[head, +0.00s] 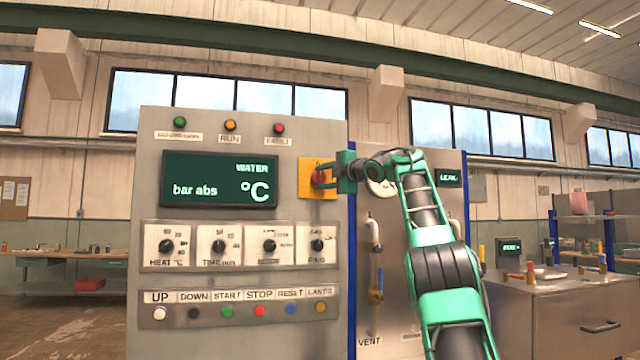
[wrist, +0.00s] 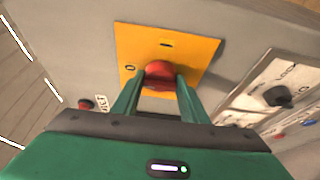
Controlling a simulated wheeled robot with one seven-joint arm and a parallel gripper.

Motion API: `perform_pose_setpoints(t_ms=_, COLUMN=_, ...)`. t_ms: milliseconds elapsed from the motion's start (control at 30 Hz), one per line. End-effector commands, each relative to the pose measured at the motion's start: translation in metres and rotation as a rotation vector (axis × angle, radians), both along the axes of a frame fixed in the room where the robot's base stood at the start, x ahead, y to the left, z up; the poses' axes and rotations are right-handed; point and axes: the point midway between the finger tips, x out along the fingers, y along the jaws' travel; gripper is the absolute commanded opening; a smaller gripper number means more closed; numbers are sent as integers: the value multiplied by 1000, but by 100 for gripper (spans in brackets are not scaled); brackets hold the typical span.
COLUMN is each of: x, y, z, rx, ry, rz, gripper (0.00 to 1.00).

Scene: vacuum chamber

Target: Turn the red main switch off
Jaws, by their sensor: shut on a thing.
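The red main switch (head: 318,178) sits on a yellow plate (head: 304,190) at the upper right of the grey control panel's face. My gripper (head: 328,177) reaches it from the right, and its fingers are shut on the red knob. In the wrist view the red knob (wrist: 160,73) lies between the two green fingertips (wrist: 160,82), with the yellow plate (wrist: 200,52) behind it. Small marks show on the plate above and to the left of the knob. The fingers hide the knob's lower part, and I cannot read which position it points to.
The grey panel (head: 146,220) carries a dark display (head: 220,178), several black dials (head: 218,246) and a row of coloured buttons (head: 227,312). Three lamps sit along its top. Right of it are pipes with a valve (head: 376,285) and a metal cabinet (head: 570,310).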

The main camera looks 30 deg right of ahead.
Motion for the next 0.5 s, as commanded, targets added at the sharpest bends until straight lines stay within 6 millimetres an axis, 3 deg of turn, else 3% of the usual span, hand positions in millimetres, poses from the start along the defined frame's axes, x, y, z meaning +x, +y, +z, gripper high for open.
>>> perform_pose_setpoints(t_ms=133, x=0, y=3, z=3, rx=1, ry=-8, rz=4, gripper=17)
perform_pose_setpoints(t_ms=167, x=0, y=3, z=3, rx=1, ry=-8, rz=4, gripper=44)
perform_pose_setpoints(t_ms=233, x=0, y=3, z=3, rx=1, ry=-8, rz=4, gripper=58)
perform_pose_setpoints(t_ms=500, x=0, y=1, z=2, rx=1, ry=-5, rz=1, gripper=58)
